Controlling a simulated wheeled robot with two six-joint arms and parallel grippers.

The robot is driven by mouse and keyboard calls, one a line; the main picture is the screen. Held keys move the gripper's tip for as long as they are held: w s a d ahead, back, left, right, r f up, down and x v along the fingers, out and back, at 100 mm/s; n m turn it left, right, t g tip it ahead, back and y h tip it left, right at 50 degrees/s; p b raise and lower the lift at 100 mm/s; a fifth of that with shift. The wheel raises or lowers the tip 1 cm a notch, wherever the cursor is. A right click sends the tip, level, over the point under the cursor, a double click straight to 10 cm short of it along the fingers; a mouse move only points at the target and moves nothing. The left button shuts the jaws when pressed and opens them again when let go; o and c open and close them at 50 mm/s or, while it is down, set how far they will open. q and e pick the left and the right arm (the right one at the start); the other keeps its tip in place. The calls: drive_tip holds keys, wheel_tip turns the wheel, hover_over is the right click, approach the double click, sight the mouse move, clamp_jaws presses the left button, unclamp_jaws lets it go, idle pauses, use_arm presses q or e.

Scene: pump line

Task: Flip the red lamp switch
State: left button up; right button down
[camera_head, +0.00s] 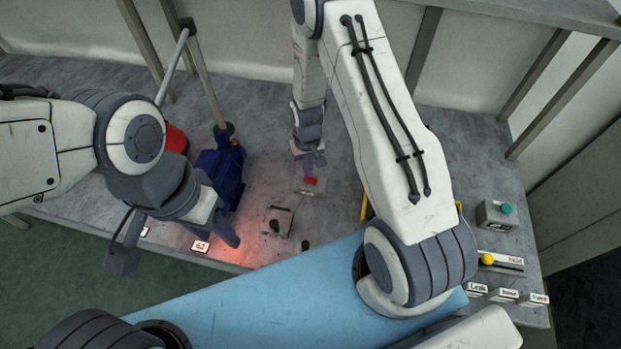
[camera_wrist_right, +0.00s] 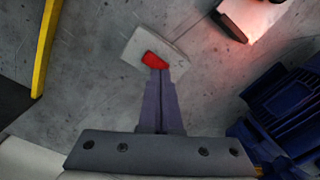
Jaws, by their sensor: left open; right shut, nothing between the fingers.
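The red lamp switch (camera_head: 310,181) is a small red rocker on a grey block (camera_head: 305,190) on the grey bench. In the right wrist view the red switch (camera_wrist_right: 155,60) sits on its pale block (camera_wrist_right: 140,42), right at the tips of my right gripper (camera_wrist_right: 160,72). My right gripper (camera_head: 312,165) is shut and empty, pointing down at the switch; I cannot tell whether it touches. My left gripper (camera_head: 180,240) is open and empty over the bench's front left.
A blue pump (camera_head: 222,168) stands left of the switch. A grey box (camera_head: 277,220) with a red glow beside it is in front.

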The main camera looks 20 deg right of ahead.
sight(307, 179)
drive_tip(key=shift+f+b, duration=0.95)
drive_tip(key=shift+f, duration=0.25)
idle(0.9)
drive_tip(key=shift+r, duration=0.1)
drive_tip(key=shift+r+p, duration=2.7)
drive_tip(key=shift+r, duration=0.75)
drive_tip(key=s+a+r+n+b, duration=0.45)
drive_tip(key=s+a+r, duration=0.45)
drive_tip(key=a+r, duration=0.4)
drive_tip(key=s+r+n+y+b, duration=0.1)
drive_tip(key=s+r+n+b, duration=0.2)
drive_tip(key=s, duration=1.1)
wheel_tip(307, 179, up, 3)
drive_tip(key=shift+s+a+r, duration=0.1)
drive_tip(key=shift+s+a, duration=0.25)
drive_tip(key=shift+a, duration=0.1)
